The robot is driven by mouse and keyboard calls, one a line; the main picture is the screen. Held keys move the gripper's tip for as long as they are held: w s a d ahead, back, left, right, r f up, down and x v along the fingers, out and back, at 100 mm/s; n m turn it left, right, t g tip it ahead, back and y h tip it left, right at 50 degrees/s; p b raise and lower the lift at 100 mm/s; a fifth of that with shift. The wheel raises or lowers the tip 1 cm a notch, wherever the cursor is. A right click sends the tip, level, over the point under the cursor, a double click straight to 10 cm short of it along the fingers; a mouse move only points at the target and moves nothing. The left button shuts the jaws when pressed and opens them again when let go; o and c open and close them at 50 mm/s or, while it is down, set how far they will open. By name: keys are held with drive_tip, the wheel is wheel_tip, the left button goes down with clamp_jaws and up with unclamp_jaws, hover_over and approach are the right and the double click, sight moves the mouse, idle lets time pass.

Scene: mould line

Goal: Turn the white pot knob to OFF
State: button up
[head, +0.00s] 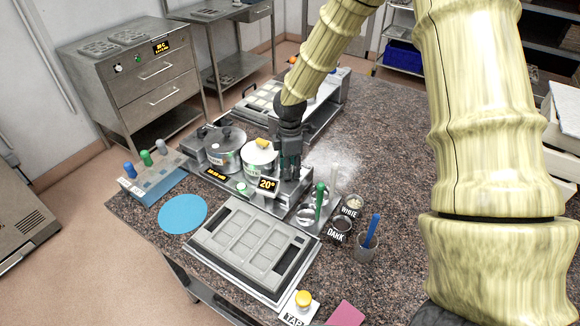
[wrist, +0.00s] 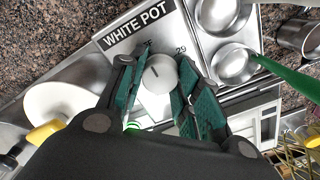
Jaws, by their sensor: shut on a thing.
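The white pot knob (wrist: 158,76) is a round pale dial on a steel panel beside the black WHITE POT label (wrist: 139,25). My gripper (wrist: 157,84) is around the knob with its green-padded fingers on either side, shut on it. Small printed marks show just above the knob; a short dark mark is on its face, but I cannot tell its exact setting. In the head view my gripper (head: 291,170) points down beside the white-lidded pot (head: 260,157), and it hides the knob. A display (head: 267,184) by this pot reads 20°.
A grey-lidded pot (head: 223,147) stands left of the white-lidded one. Steel bowls (wrist: 235,64) with a green-handled tool (wrist: 287,77) sit close by my right finger. A mould (head: 252,243) lies in front, with a blue disc (head: 183,213) to its left. Cups marked WHITE (head: 353,205) and DARK (head: 340,231) stand right.

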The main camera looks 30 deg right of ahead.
drive_tip(key=o, duration=1.1)
wheel_tip(320, 180, up, 12)
drive_tip(key=shift+f, duration=0.1)
idle(0.4)
